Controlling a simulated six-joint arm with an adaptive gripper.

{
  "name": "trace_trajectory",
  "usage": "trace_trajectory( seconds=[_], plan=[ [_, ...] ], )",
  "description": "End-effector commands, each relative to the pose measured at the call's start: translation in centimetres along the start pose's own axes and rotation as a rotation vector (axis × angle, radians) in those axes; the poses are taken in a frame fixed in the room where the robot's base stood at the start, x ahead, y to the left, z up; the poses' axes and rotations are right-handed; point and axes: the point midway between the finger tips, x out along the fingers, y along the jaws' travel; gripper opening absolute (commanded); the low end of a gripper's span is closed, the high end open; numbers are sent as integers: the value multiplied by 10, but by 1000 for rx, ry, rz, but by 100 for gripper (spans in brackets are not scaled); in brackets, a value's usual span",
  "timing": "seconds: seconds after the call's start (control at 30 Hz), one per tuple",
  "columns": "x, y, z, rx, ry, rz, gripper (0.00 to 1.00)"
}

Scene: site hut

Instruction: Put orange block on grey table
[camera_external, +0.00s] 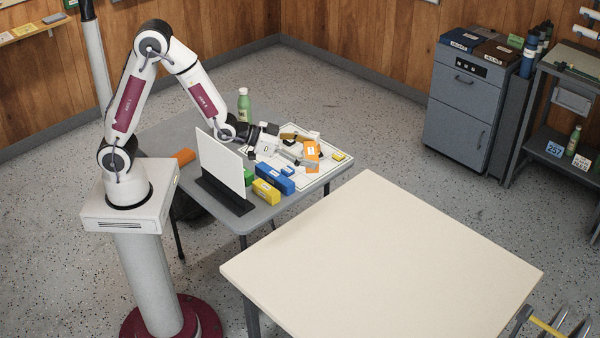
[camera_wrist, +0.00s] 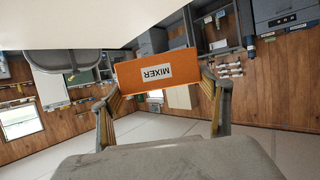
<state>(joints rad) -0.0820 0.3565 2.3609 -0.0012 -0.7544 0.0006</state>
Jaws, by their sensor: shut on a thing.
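My gripper (camera_wrist: 160,82) is shut on an orange block (camera_wrist: 157,68) with a white label reading MIXER, held between both fingertips in the wrist view. In the external view my gripper (camera_external: 298,157) reaches out level over the right part of the grey table (camera_external: 163,132). The held orange block (camera_external: 312,150) shows at its end, near the table's right side. I cannot tell whether the block touches the surface below. Another orange piece (camera_external: 184,156) lies at the table's left edge.
A white upright panel (camera_external: 222,165) on a dark base stands at the grey table's front. Blue (camera_external: 274,180) and yellow (camera_external: 266,192) blocks stand beside it. A green bottle (camera_external: 244,105) is behind my gripper. An empty cream table (camera_external: 385,260) is in front.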

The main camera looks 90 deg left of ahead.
Motion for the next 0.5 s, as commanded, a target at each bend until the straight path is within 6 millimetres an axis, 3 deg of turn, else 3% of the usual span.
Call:
trace_trajectory(
  seconds=[0.03, 0.2, 0.5],
  plan=[
    [-2, 13, -6, 8, 3, 20, 48],
    [-6, 39, -13, 25, 1, 61, 48],
    [-7, 50, -13, 32, 0, 78, 48]
  ],
)
